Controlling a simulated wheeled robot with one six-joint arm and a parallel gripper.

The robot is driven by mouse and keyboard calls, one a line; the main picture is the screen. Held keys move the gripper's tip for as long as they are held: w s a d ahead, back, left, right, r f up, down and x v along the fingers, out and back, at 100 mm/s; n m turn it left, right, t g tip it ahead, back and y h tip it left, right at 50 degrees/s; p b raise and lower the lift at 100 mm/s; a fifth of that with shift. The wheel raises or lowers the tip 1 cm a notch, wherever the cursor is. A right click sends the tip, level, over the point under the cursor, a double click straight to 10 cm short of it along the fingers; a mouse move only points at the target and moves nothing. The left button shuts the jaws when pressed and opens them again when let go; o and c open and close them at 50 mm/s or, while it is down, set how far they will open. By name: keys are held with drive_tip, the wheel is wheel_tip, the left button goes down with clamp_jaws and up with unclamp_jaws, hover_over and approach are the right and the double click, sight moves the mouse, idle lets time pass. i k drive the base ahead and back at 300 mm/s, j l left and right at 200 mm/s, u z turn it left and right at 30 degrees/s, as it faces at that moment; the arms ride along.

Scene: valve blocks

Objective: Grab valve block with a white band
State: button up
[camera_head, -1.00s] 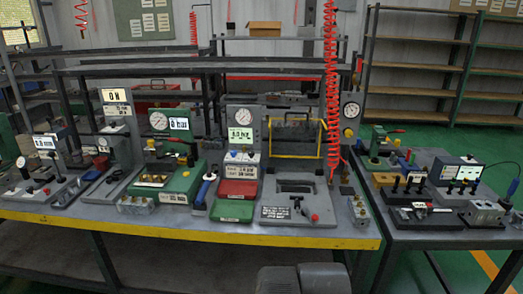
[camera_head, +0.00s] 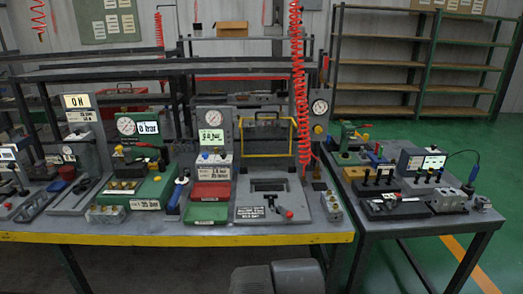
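A grey valve block (camera_head: 105,214) with several brass-coloured fittings lies near the front edge of the left workbench, in front of a green test stand (camera_head: 140,190). A second small grey block (camera_head: 331,205) with brass-coloured fittings sits near the right front corner of that bench. A larger grey block (camera_head: 447,200) lies on the right-hand bench. At this size I cannot tell which block carries a white band. My gripper is not in view.
The left workbench (camera_head: 200,238) has a yellow front edge and is crowded with gauges, trays and tools. A red coiled hose (camera_head: 298,80) hangs over it. A grey rounded object (camera_head: 298,277) stands low in front. Green floor (camera_head: 415,262) is open at right.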

sight(114, 214)
drive_tip(key=i+j+u, duration=0.3)
drive_tip(key=u, duration=0.15)
drive_tip(key=i+j+u, duration=0.4)
drive_tip(key=i+u, duration=0.45)
drive_tip(key=i+j+u, duration=0.1)
drive_tip(key=i+u, duration=0.2)
drive_tip(key=u, duration=0.15)
